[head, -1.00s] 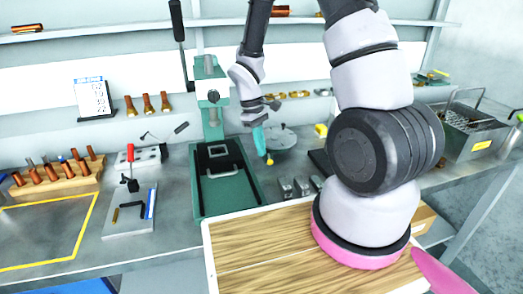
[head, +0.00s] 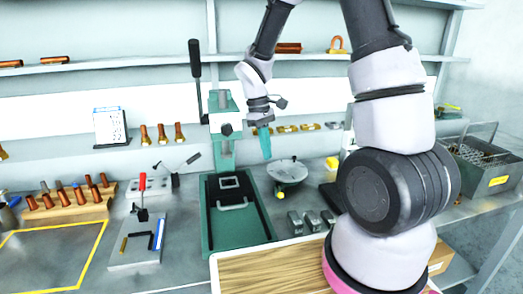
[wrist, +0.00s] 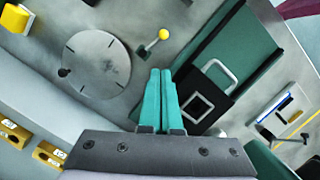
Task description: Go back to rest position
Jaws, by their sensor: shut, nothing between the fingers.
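My gripper (head: 264,143) has teal fingers and hangs above the bench, just right of the green press column. In the wrist view my gripper (wrist: 160,100) shows its two teal fingers together, with nothing between them. The fingers point down toward the bench between a round grey disc (wrist: 99,66) and the green press base (wrist: 215,50). The fingers look clear of both. My arm rises from the lower right and bends over at the top of the head view.
A green arbor press (head: 222,130) with a tall black lever stands left of my gripper. The round disc with a yellow-knobbed lever (head: 279,193) lies at right. Grey metal blocks (head: 311,220), a wooden rack (head: 68,205) and a wire-handled bin (head: 487,165) are on the bench. Shelves run behind.

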